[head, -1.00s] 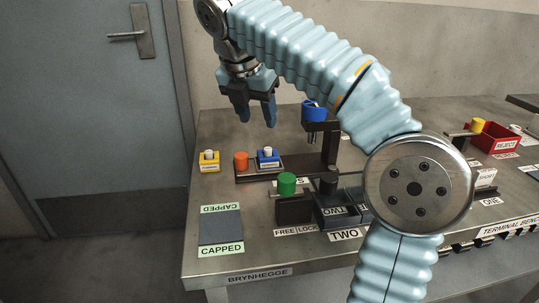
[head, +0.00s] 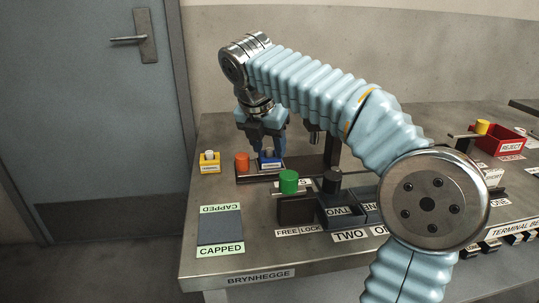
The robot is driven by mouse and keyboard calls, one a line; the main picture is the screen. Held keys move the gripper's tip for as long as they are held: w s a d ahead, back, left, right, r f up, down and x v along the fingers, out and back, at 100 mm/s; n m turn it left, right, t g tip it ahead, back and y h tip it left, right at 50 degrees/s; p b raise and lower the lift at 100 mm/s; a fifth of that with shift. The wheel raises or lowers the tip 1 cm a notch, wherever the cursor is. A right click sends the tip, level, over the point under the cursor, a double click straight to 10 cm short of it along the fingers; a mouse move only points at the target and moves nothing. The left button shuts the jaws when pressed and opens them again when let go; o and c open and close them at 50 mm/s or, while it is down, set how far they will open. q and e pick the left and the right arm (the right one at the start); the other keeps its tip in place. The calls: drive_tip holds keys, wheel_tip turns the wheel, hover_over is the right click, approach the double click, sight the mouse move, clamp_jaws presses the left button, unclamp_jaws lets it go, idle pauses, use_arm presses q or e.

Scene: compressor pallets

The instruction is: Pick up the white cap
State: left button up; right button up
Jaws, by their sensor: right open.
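A small white cap-like piece (head: 267,153) sits on a blue block (head: 270,165) on the dark fixture at the back left of the bench. A second white piece (head: 209,155) sits on a yellow block (head: 209,166) farther left. I cannot tell from the picture which one is the cap. My right gripper (head: 264,150) is open and points down, its fingers around or just above the white piece on the blue block. Contact cannot be made out. My left gripper is not in view.
An orange cylinder (head: 242,162) stands close left of the blue block. A green knob (head: 289,181) and dark blocks marked TWO (head: 341,212) are in front. A CAPPED mat (head: 220,228) lies front left. A red REJECT bin (head: 503,140) is at right.

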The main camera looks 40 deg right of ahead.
drive_tip(key=shift+f, duration=0.4)
clamp_jaws()
